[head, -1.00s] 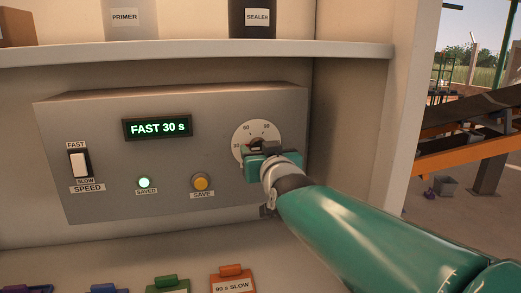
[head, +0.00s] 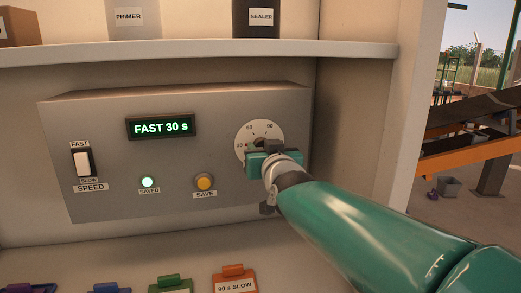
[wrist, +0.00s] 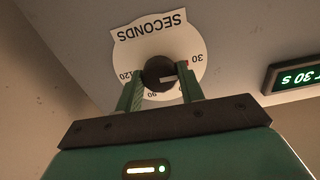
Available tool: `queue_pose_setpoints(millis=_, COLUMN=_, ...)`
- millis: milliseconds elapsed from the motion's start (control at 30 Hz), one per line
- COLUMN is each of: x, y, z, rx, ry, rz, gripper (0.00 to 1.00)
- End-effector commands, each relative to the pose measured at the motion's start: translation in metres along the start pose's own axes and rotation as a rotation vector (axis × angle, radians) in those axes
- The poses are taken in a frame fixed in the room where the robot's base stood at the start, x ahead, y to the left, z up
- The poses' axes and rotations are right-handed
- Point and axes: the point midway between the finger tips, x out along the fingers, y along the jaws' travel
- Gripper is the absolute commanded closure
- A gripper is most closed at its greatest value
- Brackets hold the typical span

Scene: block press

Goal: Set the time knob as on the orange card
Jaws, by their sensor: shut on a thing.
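The time knob (wrist: 158,72) is a dark round knob on a white dial (wrist: 180,42) marked 30, 90, 120 and SECONDS in the wrist view. My gripper (wrist: 159,74) is shut on the knob, one finger on each side. The orange card (head: 234,284) lies at the bottom and reads 90 s SLOW. The green display (head: 161,127) reads FAST 30 s.
Other coloured cards line the bottom. A shelf (head: 200,52) runs above; a side wall (head: 355,130) stands to the right.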

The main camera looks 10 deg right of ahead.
Motion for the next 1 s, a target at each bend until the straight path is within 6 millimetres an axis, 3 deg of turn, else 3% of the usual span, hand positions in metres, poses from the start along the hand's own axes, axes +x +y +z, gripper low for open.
queue_pose_setpoints(millis=367, x=0.0003, y=-0.0005, z=0.0000, rx=0.228, ry=0.000, rz=-0.001, gripper=0.85)
queue_pose_setpoints(millis=1000, x=0.0004, y=-0.0008, z=0.0001, rx=0.835, ry=-0.001, rz=-0.001, gripper=0.85)
